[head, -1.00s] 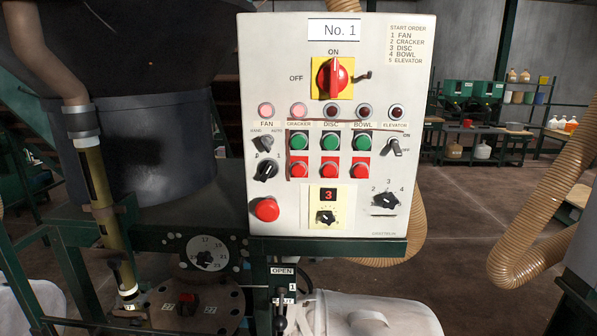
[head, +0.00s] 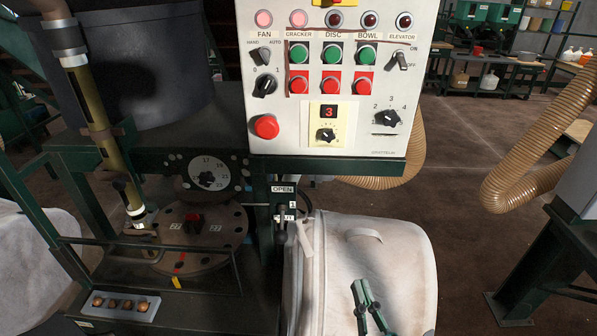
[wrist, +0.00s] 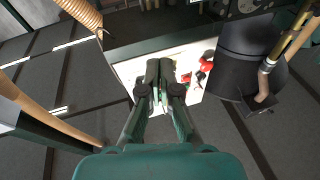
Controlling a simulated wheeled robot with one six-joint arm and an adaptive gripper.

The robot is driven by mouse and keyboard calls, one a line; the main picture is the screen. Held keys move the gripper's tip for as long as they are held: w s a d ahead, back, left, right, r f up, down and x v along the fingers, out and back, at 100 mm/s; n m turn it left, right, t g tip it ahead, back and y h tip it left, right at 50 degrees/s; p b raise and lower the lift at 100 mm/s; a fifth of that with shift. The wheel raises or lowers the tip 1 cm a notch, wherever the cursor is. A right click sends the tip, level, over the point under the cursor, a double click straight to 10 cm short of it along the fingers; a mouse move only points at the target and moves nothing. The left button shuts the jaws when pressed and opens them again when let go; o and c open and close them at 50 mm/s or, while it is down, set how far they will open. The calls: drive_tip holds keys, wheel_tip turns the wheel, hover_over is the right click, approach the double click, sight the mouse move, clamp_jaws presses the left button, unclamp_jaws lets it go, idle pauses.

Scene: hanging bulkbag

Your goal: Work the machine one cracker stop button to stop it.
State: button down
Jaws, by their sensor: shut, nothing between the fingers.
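The cracker stop button (head: 299,86) is a red round button on a red square, below the green cracker button (head: 299,54) on the white control panel (head: 280,145). The cracker lamp (head: 298,18) glows pink, as does the fan lamp. My gripper (head: 361,287) is low at the bottom of the head view, in front of the white bag and well below the panel. Its fingers are together and empty. In the wrist view my gripper (wrist: 160,66) covers part of the panel, which looks inverted. I cannot pick out the cracker stop button there.
Similar red buttons for disc (head: 331,86) and bowl (head: 363,86) sit close by on the right. A large red button (head: 266,127) is lower left. A ribbed hose (head: 545,140) hangs at right. A ledge (head: 340,168) runs under the panel.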

sight(299, 86)
drive_tip(key=w+a+r+n+y, duration=0.1)
drive_tip(key=w+a+r+y, duration=0.1)
drive_tip(key=r, duration=0.7)
drive_tip(key=w+a+r+n+t+y, duration=0.1)
drive_tip(key=a+r, duration=0.4)
drive_tip(key=r, duration=0.5)
drive_tip(key=w+a+r+n+y, duration=0.2)
drive_tip(key=w+a+r+y, duration=0.1)
drive_tip(key=r, duration=0.6)
drive_tip(key=shift+w+a+r+n+y, duration=0.3)
drive_tip(key=shift+a+y, duration=0.3)
drive_tip(key=shift+y, duration=0.6)
drive_tip(key=shift+w, duration=0.15)
drive_tip(key=shift+w, duration=4.25)
drive_tip(key=shift+w, duration=0.1)
drive_tip(key=shift+w, duration=0.3)
